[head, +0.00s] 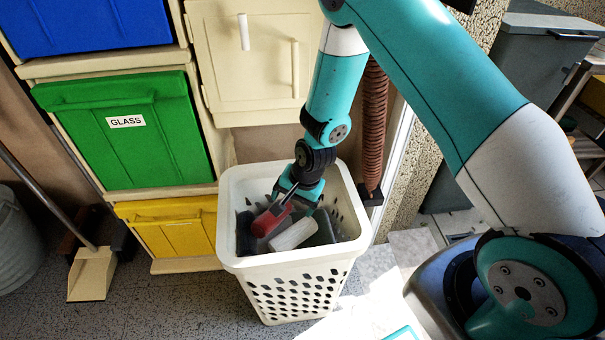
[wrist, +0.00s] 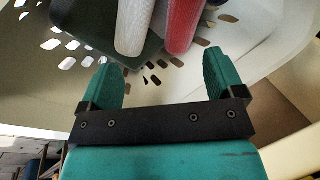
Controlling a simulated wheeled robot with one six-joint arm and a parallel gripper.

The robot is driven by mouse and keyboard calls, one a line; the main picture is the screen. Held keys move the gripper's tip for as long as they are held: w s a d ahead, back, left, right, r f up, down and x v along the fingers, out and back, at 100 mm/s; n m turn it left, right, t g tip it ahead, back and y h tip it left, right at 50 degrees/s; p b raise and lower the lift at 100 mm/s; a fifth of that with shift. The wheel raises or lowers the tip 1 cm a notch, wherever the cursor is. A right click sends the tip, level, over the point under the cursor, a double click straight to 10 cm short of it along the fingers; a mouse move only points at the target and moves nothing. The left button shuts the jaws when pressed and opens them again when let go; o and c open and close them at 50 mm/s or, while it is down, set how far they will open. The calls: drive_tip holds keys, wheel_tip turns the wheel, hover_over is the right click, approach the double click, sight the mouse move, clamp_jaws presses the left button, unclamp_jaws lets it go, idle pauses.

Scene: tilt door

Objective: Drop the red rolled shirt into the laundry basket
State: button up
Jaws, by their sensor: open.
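The red rolled shirt (head: 270,220) lies inside the white laundry basket (head: 300,287), against darker items and beside a white roll. In the wrist view the red rolled shirt (wrist: 184,22) shows at the top, beyond the fingertips, with the perforated basket wall (wrist: 270,55) around it. My gripper (head: 297,199) reaches down into the basket's mouth, close above the rolls. In the wrist view my gripper (wrist: 160,65) has its two green fingers wide apart with nothing held between them. The lower parts of the rolls are hidden in the head view.
A white roll (head: 293,234) and dark items (head: 246,232) share the basket. Green (head: 125,150), blue (head: 90,22) and yellow (head: 176,236) bins stand left and behind. A cream cabinet door (head: 247,60) is above. A dustpan (head: 92,273) lies on the left floor.

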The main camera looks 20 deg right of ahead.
drive_tip(key=p+v, duration=0.2)
drive_tip(key=v, duration=1.2)
drive_tip(key=shift+r, duration=0.4)
